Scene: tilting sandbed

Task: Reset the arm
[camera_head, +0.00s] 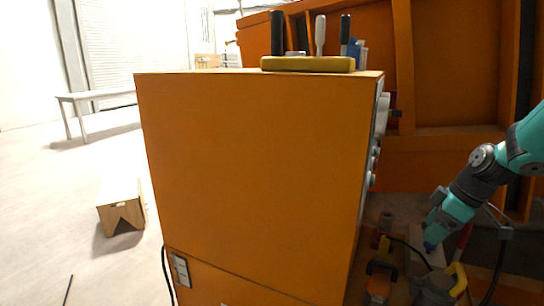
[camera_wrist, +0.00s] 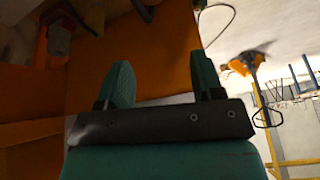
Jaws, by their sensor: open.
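My arm (camera_head: 475,185) comes in from the right edge in the head view, teal and dark grey, bent downward. Its lower end hangs beside the right side of the orange cabinet (camera_head: 255,170), above several small items. In the wrist view my gripper (camera_wrist: 160,85) shows two teal fingers set wide apart, with nothing between them. An orange surface (camera_wrist: 155,50) lies behind the fingers there. The fingertips are too small to make out in the head view.
A yellow tray (camera_head: 308,64) with upright tools stands on the cabinet top. Knobs line the cabinet's right side. Yellow and grey items (camera_head: 440,285) and a black cable lie below my arm. A wooden box (camera_head: 121,210) and bench (camera_head: 98,95) stand left, with open floor around.

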